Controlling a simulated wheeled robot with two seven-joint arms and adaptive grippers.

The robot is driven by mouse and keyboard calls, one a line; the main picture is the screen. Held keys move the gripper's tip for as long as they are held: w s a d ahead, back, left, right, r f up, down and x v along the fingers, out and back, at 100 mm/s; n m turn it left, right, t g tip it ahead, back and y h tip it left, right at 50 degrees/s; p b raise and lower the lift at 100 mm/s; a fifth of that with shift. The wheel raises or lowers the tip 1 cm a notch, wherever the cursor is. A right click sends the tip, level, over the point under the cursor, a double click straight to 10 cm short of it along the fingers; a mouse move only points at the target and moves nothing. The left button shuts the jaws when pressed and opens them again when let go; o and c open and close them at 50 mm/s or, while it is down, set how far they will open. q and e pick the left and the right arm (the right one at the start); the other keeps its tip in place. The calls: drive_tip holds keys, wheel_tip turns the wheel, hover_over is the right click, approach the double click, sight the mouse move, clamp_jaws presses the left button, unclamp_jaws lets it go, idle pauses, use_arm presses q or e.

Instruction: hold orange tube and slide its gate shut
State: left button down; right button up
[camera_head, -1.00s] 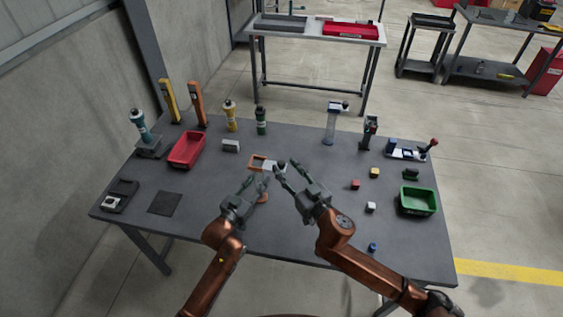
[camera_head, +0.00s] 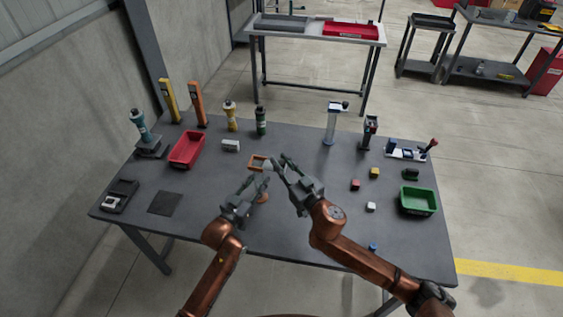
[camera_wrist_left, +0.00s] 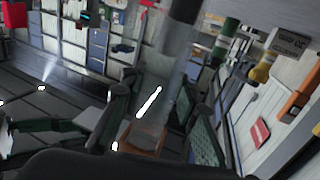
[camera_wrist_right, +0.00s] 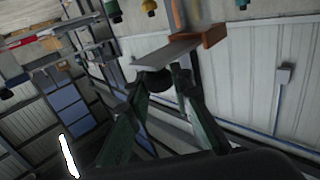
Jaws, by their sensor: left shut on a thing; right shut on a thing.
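The orange tube shows in the head view as an orange square top (camera_head: 257,162) and a small orange part lower down (camera_head: 264,198). In the left wrist view its clear body (camera_wrist_left: 165,85) stands between my left fingers, above an orange part. My left gripper (camera_head: 259,181) is shut on it; the grip is partly hidden. The gate is a flat grey plate (camera_wrist_right: 165,52) beside an orange block (camera_wrist_right: 213,35) in the right wrist view. My right gripper (camera_head: 278,162) is shut on the gate's dark round end (camera_wrist_right: 154,80), just right of the orange top.
A white block (camera_head: 230,146), red bin (camera_head: 186,150) and bottles stand behind to the left. A clear stand (camera_head: 331,122) is behind right. Small cubes and a green bin (camera_head: 418,200) lie right. The front of the table (camera_head: 310,250) is mostly clear.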

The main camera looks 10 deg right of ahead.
sight(269, 165)
clamp_jaws()
drive_tip(key=shift+w+a, duration=0.25)
drive_tip(key=shift+a, duration=0.4)
drive_tip(key=shift+w+a, duration=0.3)
drive_tip(key=shift+a, duration=0.4)
drive_tip(key=shift+w+a, duration=0.25)
drive_tip(key=shift+a, duration=0.4)
use_arm(q)
drive_tip(key=shift+d, duration=0.1)
use_arm(e)
drive_tip(key=o, duration=0.7)
unclamp_jaws()
drive_tip(key=shift+o, duration=0.2)
